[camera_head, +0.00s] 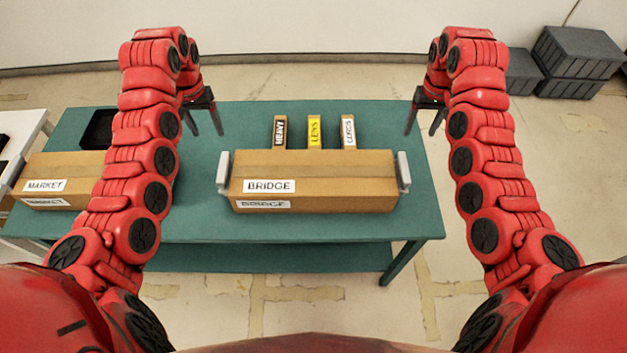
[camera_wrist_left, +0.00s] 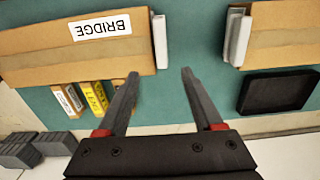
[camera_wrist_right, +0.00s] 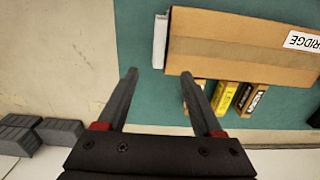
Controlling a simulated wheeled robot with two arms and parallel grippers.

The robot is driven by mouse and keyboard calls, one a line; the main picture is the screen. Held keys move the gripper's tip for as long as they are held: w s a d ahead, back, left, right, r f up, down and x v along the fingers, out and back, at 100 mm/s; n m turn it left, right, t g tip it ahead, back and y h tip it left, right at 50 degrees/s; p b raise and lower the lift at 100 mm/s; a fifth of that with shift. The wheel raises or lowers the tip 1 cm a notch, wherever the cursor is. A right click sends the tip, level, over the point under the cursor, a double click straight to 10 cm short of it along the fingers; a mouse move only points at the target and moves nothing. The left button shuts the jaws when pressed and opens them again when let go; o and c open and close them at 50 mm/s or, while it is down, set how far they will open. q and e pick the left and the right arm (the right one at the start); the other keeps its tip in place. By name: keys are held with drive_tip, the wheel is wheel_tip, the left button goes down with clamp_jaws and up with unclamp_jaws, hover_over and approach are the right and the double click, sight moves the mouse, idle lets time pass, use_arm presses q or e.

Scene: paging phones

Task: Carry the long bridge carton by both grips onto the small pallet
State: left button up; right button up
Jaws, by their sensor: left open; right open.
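The long BRIDGE carton (camera_head: 320,170) lies on the green table, with a pale grip on its left end (camera_head: 223,172) and another on its right end (camera_head: 403,172). My left gripper (camera_head: 205,130) is open and empty, beyond and left of the carton. In the left wrist view the carton (camera_wrist_left: 60,52) and its near grip (camera_wrist_left: 160,40) show ahead of the open fingers. My right gripper (camera_head: 424,132) is open and empty, beyond and right of the carton. In the right wrist view the carton (camera_wrist_right: 230,50) and its grip (camera_wrist_right: 159,40) show. I cannot make out the small pallet.
A MARKET carton (camera_head: 75,170) lies at the table's left, partly behind my left arm. A black tray (camera_head: 97,130) stands behind it. HEAVY (camera_head: 280,133), yellow LENS (camera_head: 315,133) and a third small box (camera_head: 348,133) stand behind the BRIDGE carton. Dark crates (camera_head: 570,65) stand on the floor back right.

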sight(222, 166)
use_arm(q)
wheel_tip(222, 166, down, 16)
drive_tip(key=shift+f, duration=0.1)
use_arm(e)
wheel_tip(222, 166, down, 16)
drive_tip(key=shift+f, duration=0.15)
use_arm(q)
clamp_jaws()
use_arm(e)
clamp_jaws()
use_arm(q)
drive_tip(key=shift+a, duration=0.1)
idle(0.7)
